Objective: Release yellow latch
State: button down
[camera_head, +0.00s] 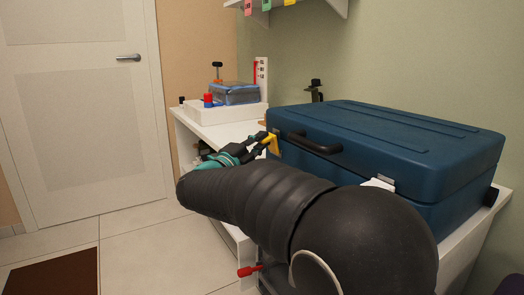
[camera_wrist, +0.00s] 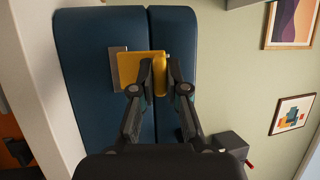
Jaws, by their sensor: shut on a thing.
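The yellow latch (camera_head: 272,143) is on the front left of a closed blue case (camera_head: 385,135), left of its black handle (camera_head: 314,143). In the wrist view the latch (camera_wrist: 129,68) is a yellow plate beside a grey metal plate (camera_wrist: 115,55) at the seam of the blue case (camera_wrist: 88,100). My gripper (camera_head: 262,146) reaches the latch from the left in the head view. In the wrist view my gripper (camera_wrist: 160,80) is shut on a raised yellow part of the latch, one finger on each side.
The case stands on a white bench (camera_head: 460,240). A white tray (camera_head: 222,112) with a blue box (camera_head: 235,94) stands behind at the left. A red-handled item (camera_head: 249,270) is below the bench's front edge.

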jog(key=shift+s+a+f+n+t+y+b, duration=0.1)
jog(key=shift+a+f+n+t+y+b, duration=0.15)
jog(key=shift+f+n+t, duration=0.75)
jog(key=shift+s+a+f+n+t+y+b, duration=0.15)
jog(key=shift+f+n+t+b, duration=0.2)
jog(key=shift+n+t, duration=1.3)
jog(key=shift+a+f+n+t+y+b, duration=0.1)
jog(key=shift+f+n+t+y+b, duration=0.15)
jog(key=shift+f+n+t, duration=1)
jog(key=shift+r+t+y, duration=0.35)
jog(key=shift+r+t, duration=0.2)
jog(key=shift+t, duration=0.15)
jog(key=c, duration=1.2)
grip_release()
jog(key=shift+s, duration=0.1)
jog(key=v, duration=0.7)
jog(key=shift+f, duration=0.25)
